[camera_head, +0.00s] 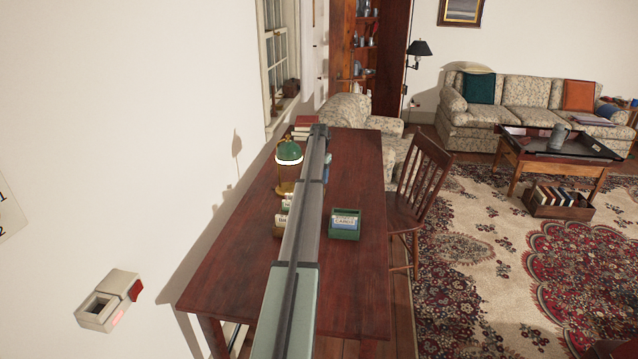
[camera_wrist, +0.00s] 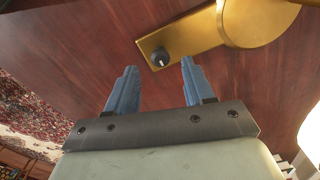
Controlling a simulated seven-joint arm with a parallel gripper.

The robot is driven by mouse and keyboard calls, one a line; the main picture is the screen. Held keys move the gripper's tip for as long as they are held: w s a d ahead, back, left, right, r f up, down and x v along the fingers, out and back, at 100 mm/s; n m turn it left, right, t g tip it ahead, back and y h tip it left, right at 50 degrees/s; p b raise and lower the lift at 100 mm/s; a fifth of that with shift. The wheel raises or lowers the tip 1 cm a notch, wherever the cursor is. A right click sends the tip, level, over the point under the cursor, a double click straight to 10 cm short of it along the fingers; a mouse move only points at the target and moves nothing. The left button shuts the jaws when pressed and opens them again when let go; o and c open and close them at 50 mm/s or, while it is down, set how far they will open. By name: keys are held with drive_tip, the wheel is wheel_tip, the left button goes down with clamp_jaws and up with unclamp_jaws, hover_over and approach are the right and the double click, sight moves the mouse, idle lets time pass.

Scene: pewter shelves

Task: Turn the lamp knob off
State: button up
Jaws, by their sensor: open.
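A desk lamp with a green shade (camera_head: 288,151) and a brass stem stands on the wooden desk, left of my extended arm in the head view. In the wrist view its brass base (camera_wrist: 205,32) lies on the desk, with a small dark round knob (camera_wrist: 160,59) on the base's narrow end. My gripper (camera_wrist: 157,68) is open, its two blue fingers apart and pointing toward the base. The knob shows between the fingertips, near the left one; I cannot tell the gap in depth. The head view does not show the knob or the fingers clearly.
The desk (camera_head: 230,277) also holds a green box of cards (camera_head: 344,224), another card box partly behind my arm, and red books (camera_head: 304,124) at the far end. A wooden chair (camera_head: 424,180) stands at its right. The wall is close on the left.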

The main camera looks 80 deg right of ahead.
drive_tip(key=shift+f, duration=1.35)
drive_tip(key=shift+c, duration=0.3)
clamp_jaws()
